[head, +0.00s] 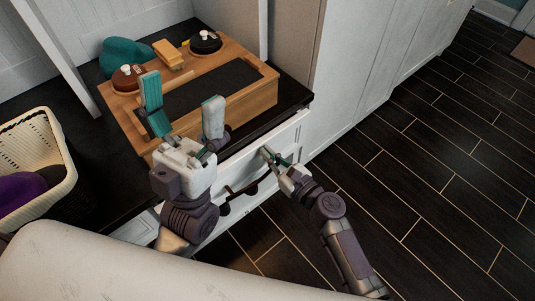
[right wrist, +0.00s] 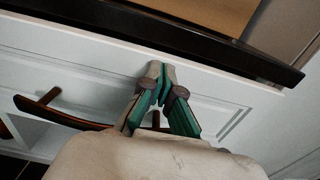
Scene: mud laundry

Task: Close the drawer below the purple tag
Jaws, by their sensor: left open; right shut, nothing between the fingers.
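A white drawer front (head: 292,139) lies under the dark countertop edge; it fills much of the right wrist view (right wrist: 85,62). A dark curved handle (right wrist: 62,117) is on the white front, left of my right gripper (right wrist: 160,75). My right gripper (head: 269,156) is shut and empty, its fingertips at or very near the drawer front; I cannot tell whether they touch. My left gripper (head: 182,105) is open and empty, above the front of the wooden tray. I see no purple tag. How far the drawer stands out is unclear.
A wooden tray (head: 262,92) with a dark inset sits on the dark countertop (head: 292,97). Round brushes, a wooden brush and a teal item (head: 125,55) are at its back. A cream basket (head: 62,165) holding purple cloth is at left.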

